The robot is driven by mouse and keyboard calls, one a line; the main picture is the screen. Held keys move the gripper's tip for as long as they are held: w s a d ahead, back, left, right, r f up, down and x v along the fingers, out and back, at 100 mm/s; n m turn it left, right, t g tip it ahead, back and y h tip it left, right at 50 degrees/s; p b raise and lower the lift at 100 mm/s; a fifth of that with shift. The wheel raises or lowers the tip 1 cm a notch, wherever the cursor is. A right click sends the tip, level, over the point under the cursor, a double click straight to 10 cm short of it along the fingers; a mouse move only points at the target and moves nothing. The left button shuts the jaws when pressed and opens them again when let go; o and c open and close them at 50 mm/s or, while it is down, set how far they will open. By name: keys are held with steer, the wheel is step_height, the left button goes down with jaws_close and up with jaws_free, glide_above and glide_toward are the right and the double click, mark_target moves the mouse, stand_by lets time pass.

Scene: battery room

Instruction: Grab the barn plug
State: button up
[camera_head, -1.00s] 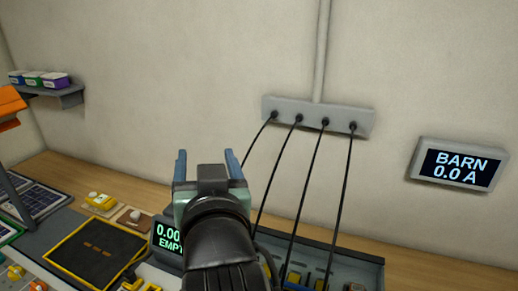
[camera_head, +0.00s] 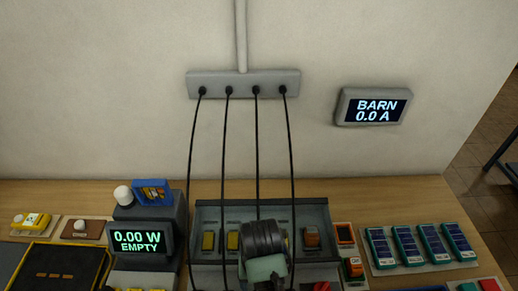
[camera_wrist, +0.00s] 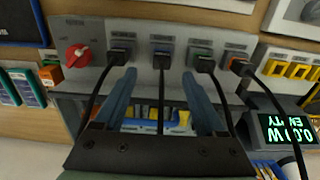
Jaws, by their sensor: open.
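Several black plugs on black cables sit in a row of sockets on a grey panel (camera_wrist: 95,30) in the wrist view. From left they are a left plug (camera_wrist: 118,56), a middle plug (camera_wrist: 161,61), one at a green socket (camera_wrist: 204,64) and one at an orange socket (camera_wrist: 238,66). The small labels above them are too blurred to read, so I cannot tell which is the barn plug. My gripper (camera_wrist: 158,76) is open and empty, its blue fingers reaching toward the panel on either side of the middle cable. In the head view my wrist hides the fingers and part of the panel.
A wall display (camera_head: 372,107) reads BARN 0.0 A. The cables hang from a grey wall strip (camera_head: 243,83). A red knob (camera_wrist: 78,55) stands left of the plugs in the wrist view. A display reading 0.00 W EMPTY (camera_head: 140,240) stands left of the panel in the head view.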

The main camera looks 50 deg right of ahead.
steer(key=shift+w+f+p, duration=0.15)
steer(key=shift+f+p, duration=0.8)
steer(key=shift+f, duration=2.7)
jaws_close()
